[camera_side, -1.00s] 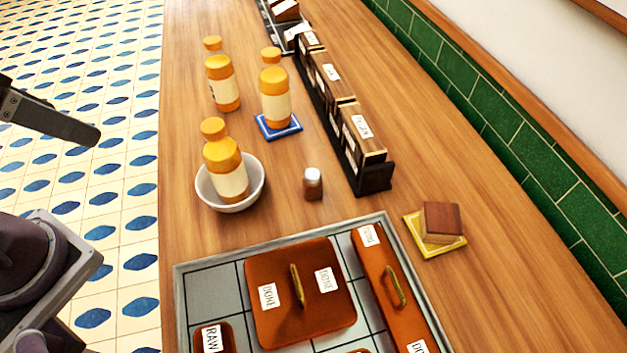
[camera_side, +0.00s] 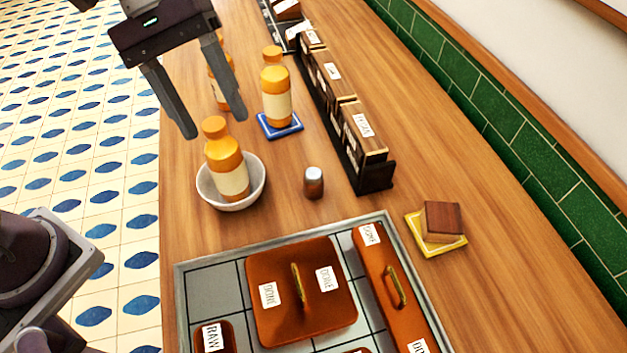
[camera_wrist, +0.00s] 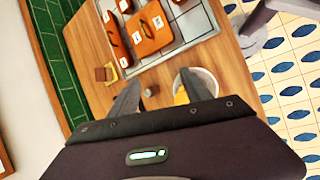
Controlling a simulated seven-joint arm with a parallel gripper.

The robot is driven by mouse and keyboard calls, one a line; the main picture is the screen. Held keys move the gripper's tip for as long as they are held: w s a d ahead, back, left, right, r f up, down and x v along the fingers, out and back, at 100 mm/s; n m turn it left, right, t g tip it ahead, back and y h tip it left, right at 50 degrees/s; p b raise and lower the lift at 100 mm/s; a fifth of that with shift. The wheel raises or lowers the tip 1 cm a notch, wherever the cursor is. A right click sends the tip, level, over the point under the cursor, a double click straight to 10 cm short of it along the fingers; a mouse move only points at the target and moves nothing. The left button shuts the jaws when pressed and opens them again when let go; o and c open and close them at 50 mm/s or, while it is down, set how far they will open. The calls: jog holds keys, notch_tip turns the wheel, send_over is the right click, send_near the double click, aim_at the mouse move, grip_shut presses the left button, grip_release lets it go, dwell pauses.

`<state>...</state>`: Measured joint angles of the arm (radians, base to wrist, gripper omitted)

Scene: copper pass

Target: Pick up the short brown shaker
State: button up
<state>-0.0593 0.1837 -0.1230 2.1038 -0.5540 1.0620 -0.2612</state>
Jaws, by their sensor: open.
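The short brown shaker (camera_side: 314,183) with a silvery cap stands upright on the wooden counter, between the white bowl and the dark rack. In the wrist view the small shaker (camera_wrist: 150,91) shows between the two fingers, beyond their tips. My gripper (camera_side: 215,128) is open and empty, up and to the left of the shaker in the side view, in front of the orange bottles. In the wrist view my gripper (camera_wrist: 162,92) has its fingers apart. Nothing touches the shaker.
A white bowl (camera_side: 204,190) holds an orange-capped bottle (camera_side: 228,170). Another bottle (camera_side: 276,98) stands on a blue coaster (camera_side: 292,130). A rack (camera_side: 375,182) of labelled boxes, a yellow coaster (camera_side: 452,250) with a brown block (camera_side: 443,220), and a tray (camera_side: 190,262) with copper lids are nearby.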

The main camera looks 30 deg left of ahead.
aim_at(309, 169)
jog(key=w+d+f+n+g+h, duration=0.3)
jog(key=w+d+f+n+h, duration=0.45)
jog(key=w+f, duration=0.3)
jog(key=shift+y, duration=0.25)
notch_tip(309, 169, down, 7)
jog(key=shift+s+d+f, duration=0.1)
jog(key=shift+d, duration=0.05)
jog(key=x, duration=0.5)
jog(key=shift+f, duration=0.15)
grip_shut()
